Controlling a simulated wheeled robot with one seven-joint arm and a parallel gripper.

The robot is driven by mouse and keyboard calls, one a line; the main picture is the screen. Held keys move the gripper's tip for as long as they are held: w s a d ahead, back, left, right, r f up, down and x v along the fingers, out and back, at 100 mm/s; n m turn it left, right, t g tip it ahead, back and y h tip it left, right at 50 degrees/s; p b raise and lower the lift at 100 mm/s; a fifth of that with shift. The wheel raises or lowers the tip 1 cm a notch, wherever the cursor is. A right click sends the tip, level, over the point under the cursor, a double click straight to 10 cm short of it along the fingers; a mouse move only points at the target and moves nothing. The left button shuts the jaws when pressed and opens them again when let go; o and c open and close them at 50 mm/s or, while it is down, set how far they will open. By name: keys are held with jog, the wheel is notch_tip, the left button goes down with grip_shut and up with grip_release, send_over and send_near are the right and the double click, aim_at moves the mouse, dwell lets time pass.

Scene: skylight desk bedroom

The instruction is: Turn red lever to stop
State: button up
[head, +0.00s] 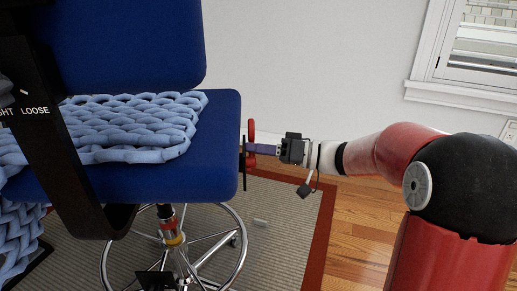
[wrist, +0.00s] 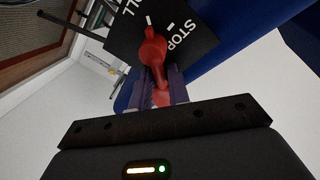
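The red lever (head: 250,138) stands at the right edge of the blue chair seat in the head view. In the wrist view the red lever (wrist: 153,52) is mounted on a black plate (wrist: 190,38) with white lettering, where "STOP" is readable and another word ends in "LL". My gripper (head: 258,149) reaches the lever from the right. In the wrist view my gripper (wrist: 160,85) has its purple fingers on either side of the lever's handle, close against it. The handle's lower end is partly hidden between the fingers.
The blue office chair (head: 224,135) carries a light blue knitted blanket (head: 125,125) and has a black armrest (head: 58,140) at left. Its chrome ring base (head: 238,220) stands on a striped rug (head: 285,220). Wooden floor (head: 350,220) lies open to the right. A window (head: 480,50) is at upper right.

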grip_shut()
jog(key=shift+w+f+m+g+h+p, duration=0.3)
jog(key=shift+m+p, duration=0.3)
jog(key=shift+m, duration=0.85)
jog(key=shift+w+f+m+g+h+p, duration=0.15)
jog(key=shift+f+m+g+h+p, duration=0.35)
jog(key=shift+m, duration=1)
jog(key=shift+w+f+m+g+h+p, duration=0.1)
jog(key=shift+w+f+m+h+p, duration=0.15)
jog(key=shift+m+p, duration=0.85)
jog(key=shift+m+b, duration=0.3)
jog(key=shift+m, duration=0.05)
jog(key=shift+o, duration=2.1)
grip_release()
